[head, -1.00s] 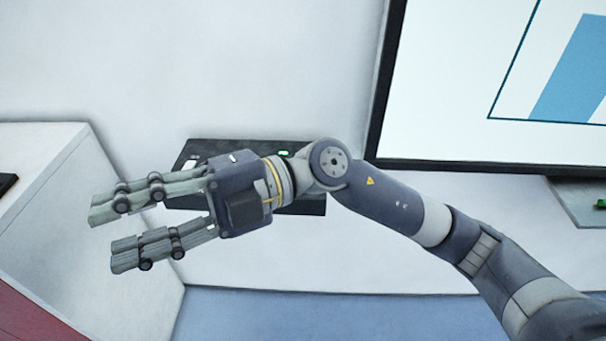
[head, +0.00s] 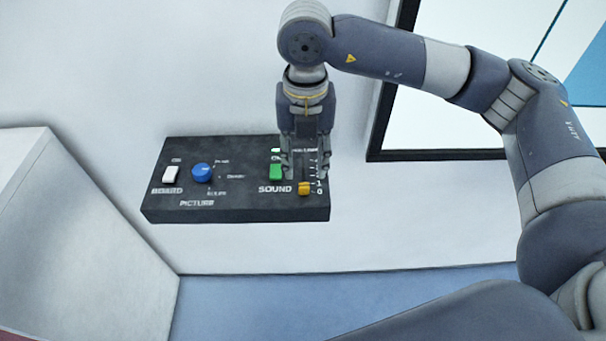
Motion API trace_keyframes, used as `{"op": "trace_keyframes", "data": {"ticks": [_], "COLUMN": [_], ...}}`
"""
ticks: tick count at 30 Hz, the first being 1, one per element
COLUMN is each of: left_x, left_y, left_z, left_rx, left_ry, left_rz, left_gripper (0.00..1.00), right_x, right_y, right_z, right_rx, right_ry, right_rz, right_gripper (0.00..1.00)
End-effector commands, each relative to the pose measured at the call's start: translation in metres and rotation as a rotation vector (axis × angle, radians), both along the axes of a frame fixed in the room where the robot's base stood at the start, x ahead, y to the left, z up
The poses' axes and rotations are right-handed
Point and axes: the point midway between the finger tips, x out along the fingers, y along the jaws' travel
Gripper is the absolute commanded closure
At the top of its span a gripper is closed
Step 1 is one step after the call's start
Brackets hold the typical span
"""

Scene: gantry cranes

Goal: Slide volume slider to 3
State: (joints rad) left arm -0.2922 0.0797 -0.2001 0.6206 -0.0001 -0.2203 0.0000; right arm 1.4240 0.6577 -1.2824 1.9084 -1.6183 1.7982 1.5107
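The volume slider's orange knob (head: 304,188) is at the low end of its scale on the black control panel (head: 235,211), beside the 0 mark. My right gripper (head: 305,174) hangs fingers-down over the right part of the panel. Its fingers look apart, with the tips just above the knob on either side of the slider track. I cannot tell whether they touch the panel. The fingers hide the upper part of the slider track and some of the scale. My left gripper is not in view.
Left of the slider, the panel has a green sound switch (head: 276,172), a blue picture dial (head: 203,173) and a white switch (head: 170,175). A large framed screen (head: 470,125) is on the wall at right. A white cabinet (head: 80,230) stands at left.

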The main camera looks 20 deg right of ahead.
Motion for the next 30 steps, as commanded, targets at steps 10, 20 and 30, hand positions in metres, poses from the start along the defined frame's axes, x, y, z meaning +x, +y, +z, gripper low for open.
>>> {"op": "trace_keyframes", "data": {"ticks": [10, 20, 30], "left_x": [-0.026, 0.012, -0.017], "left_y": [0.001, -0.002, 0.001], "left_z": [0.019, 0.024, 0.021], "left_rx": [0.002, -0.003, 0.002], "left_ry": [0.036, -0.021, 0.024], "left_rz": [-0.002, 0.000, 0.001], "left_gripper": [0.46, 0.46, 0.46], "right_x": [0.000, 0.000, 0.000], "right_y": [0.001, 0.001, 0.001], "right_z": [-0.059, -0.074, -0.074], "right_rx": [0.002, 0.002, 0.003], "right_ry": [0.004, 0.000, 0.001], "right_rz": [0.001, 0.002, 0.002], "right_gripper": [0.62, 0.62, 1.00]}}
